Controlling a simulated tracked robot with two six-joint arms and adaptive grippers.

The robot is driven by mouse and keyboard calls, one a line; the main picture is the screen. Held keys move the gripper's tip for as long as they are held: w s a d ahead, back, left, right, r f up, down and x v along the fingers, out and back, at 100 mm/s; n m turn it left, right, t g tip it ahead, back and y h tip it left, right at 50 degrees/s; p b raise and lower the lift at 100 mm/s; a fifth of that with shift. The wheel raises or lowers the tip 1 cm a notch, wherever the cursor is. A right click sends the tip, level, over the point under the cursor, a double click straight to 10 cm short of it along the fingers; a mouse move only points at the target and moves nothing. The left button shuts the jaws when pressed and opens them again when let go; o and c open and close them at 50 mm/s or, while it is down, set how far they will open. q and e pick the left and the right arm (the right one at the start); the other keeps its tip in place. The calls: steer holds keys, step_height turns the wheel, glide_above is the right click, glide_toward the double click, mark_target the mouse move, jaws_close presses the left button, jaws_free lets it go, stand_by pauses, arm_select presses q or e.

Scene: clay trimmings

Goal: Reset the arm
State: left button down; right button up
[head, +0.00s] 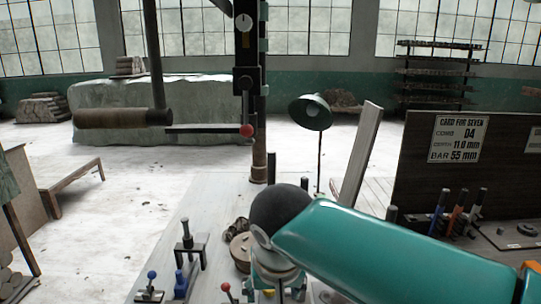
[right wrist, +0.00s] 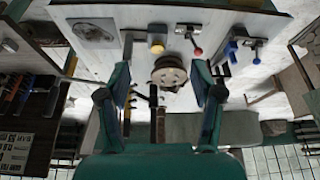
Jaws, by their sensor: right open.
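My right gripper (right wrist: 160,78) shows in the right wrist view with its two teal fingers spread wide apart. Nothing is held between them. Beyond the fingers a brown round stacked piece (right wrist: 168,72) stands on the bench, and I cannot tell its exact distance from them. In the head view my teal right arm reaches in from the lower right, bent over the pale bench (head: 215,205). Its wrist end points down at the bottom edge, beside the brown round piece (head: 241,250), and partly hides it. My left arm and gripper are in neither view.
Clamps with blue (head: 152,274) and red (head: 226,287) knobs stand on the bench. A dark board with a card (head: 458,139) and colored-handled tools (head: 457,217) are at right. A green lamp (head: 311,111) and a black column (head: 246,60) stand behind. Floor at left is mostly open.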

steer(key=w+d+f+m+g+h, duration=0.1)
steer(key=d+f+g, duration=0.2)
steer(key=d+f, duration=0.5)
steer(key=d+f+m+g+h, duration=0.15)
steer(key=d+f, duration=0.35)
steer(key=f, duration=0.7)
steer(key=s+f+y, duration=0.3)
steer(key=s+f, duration=0.5)
steer(key=f, duration=0.4)
steer(key=s+a+f+y+p, duration=0.1)
steer(key=s+f+y, duration=0.2)
steer(key=s+f, duration=0.6)
step_height(320, 180, down, 4)
steer(key=shift+a+r+t+p, duration=0.15)
steer(key=shift+r+t+p, duration=0.1)
steer(key=shift+t+p, duration=0.1)
steer(key=shift+m, duration=0.25)
steer(key=shift+s, duration=0.1)
steer(key=shift+c, duration=0.3)
